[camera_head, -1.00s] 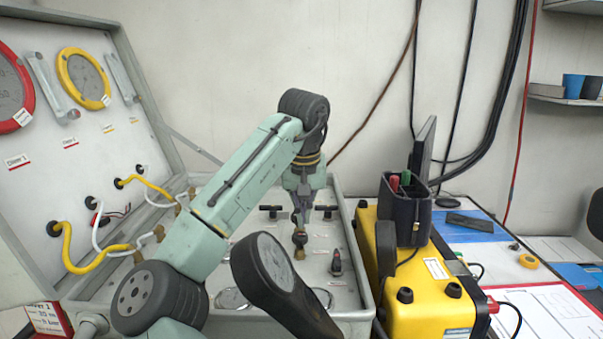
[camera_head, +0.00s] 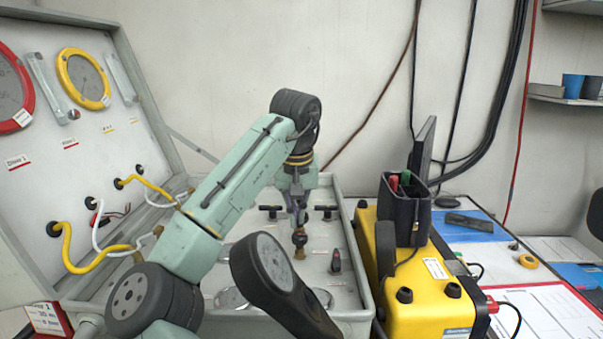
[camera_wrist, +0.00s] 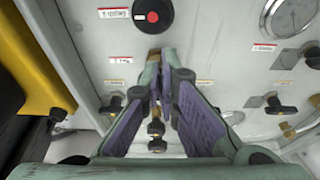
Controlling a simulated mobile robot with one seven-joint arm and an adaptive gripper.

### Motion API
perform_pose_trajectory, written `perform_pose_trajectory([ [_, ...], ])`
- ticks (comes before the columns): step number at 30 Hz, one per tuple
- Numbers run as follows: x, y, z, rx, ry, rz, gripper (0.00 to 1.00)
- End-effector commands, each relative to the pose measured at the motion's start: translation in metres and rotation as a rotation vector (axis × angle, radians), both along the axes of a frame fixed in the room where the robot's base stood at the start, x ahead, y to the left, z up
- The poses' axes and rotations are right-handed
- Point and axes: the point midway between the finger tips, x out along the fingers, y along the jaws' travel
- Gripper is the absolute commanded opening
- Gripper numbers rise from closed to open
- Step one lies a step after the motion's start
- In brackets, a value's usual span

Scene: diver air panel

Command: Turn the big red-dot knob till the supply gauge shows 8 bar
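In the head view my gripper (camera_head: 299,224) is above a brass-stemmed fitting (camera_head: 299,252); contact cannot be told. A round gauge (camera_wrist: 290,15) shows at the wrist view's upper right; its reading is illegible.
Black-handled valves (camera_wrist: 275,105) stand around my fingers. A yellow case (camera_head: 425,290) stands close on the panel's right. The open lid (camera_head: 50,170) carries gauges and hoses on the left. My arm hides part of the panel.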

Motion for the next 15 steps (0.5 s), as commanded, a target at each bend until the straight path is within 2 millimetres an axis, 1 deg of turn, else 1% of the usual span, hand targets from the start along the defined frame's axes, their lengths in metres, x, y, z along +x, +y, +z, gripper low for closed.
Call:
perform_pose_trajectory([
  [1, 0.0015, 0.0053, -0.0066, 0.003, 0.009, 0.012, 0.0],
  [8, 0.0018, 0.0065, -0.0065, 0.003, 0.008, 0.012, 0.0],
  [15, -0.0054, 0.0068, -0.0063, 0.003, 0.009, 0.008, 0.0],
])
